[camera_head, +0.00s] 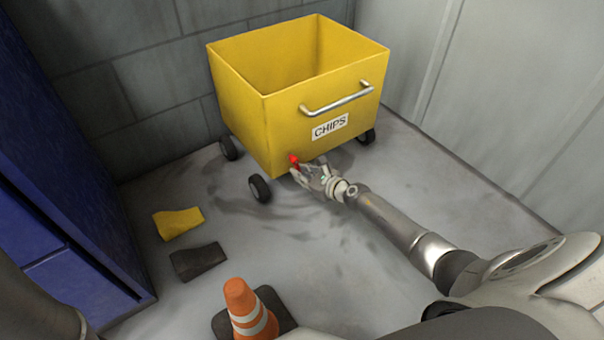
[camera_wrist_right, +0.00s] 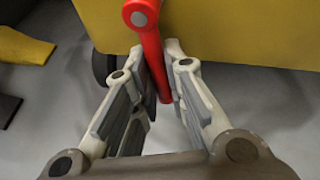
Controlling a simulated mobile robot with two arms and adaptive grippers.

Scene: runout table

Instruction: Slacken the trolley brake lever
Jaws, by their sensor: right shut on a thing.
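The yellow trolley (camera_head: 285,128) marked CHIPS stands on black wheels against the back wall. Its red brake lever (camera_head: 294,160) is low on the front face. In the right wrist view the red lever (camera_wrist_right: 152,55) runs down from a round pivot between my fingers. My right gripper (camera_head: 304,170) is at the lever, and its fingers (camera_wrist_right: 168,88) are shut on it, one on each side. The lever's lower end is partly hidden by the fingers. My left gripper is not in view.
An orange striped cone (camera_head: 245,306) stands at the front. A yellow wedge (camera_head: 178,222) and a dark wedge (camera_head: 197,261) lie on the floor left of the trolley. A blue cabinet (camera_head: 60,170) stands at the left. Floor right of my arm is clear.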

